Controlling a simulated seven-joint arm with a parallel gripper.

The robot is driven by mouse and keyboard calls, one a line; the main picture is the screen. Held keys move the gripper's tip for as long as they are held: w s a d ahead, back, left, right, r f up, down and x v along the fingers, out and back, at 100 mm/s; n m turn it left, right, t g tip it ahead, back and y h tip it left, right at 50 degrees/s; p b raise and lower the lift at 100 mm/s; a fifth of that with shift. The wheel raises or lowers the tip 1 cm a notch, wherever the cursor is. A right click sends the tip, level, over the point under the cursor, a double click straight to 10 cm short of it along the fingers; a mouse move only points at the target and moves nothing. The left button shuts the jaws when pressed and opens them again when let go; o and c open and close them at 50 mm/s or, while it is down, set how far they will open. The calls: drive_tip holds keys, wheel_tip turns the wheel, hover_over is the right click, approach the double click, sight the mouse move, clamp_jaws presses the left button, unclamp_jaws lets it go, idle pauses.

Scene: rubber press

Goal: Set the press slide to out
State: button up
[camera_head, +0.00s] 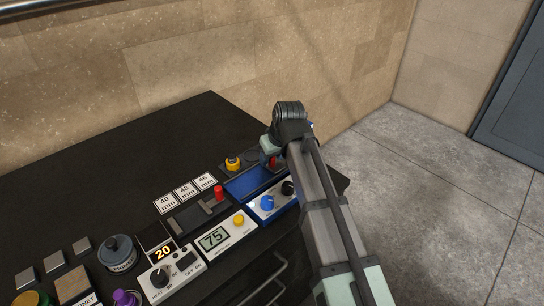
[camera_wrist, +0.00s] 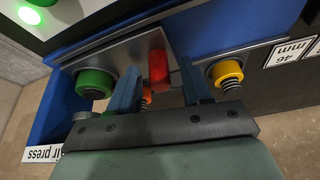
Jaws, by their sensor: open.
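The press is a blue unit (camera_head: 245,185) at the right end of the dark bench, partly hidden by my arm. In the wrist view a grey metal slide plate (camera_wrist: 120,55) carries an upright red handle (camera_wrist: 158,68) near its edge. My gripper (camera_wrist: 160,88) is open, with one finger on each side of the red handle. I cannot tell whether a finger touches it. An orange part shows below, between the fingers. In the head view my gripper is over the press, its fingertips mostly hidden behind the wrist.
A control box with a blue knob (camera_head: 267,202) is in front of the press. A red-handled fixture (camera_head: 218,192) and mm labels (camera_head: 185,192) lie to the left.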

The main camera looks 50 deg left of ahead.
drive_tip(key=shift+c, duration=0.3)
clamp_jaws()
idle(0.3)
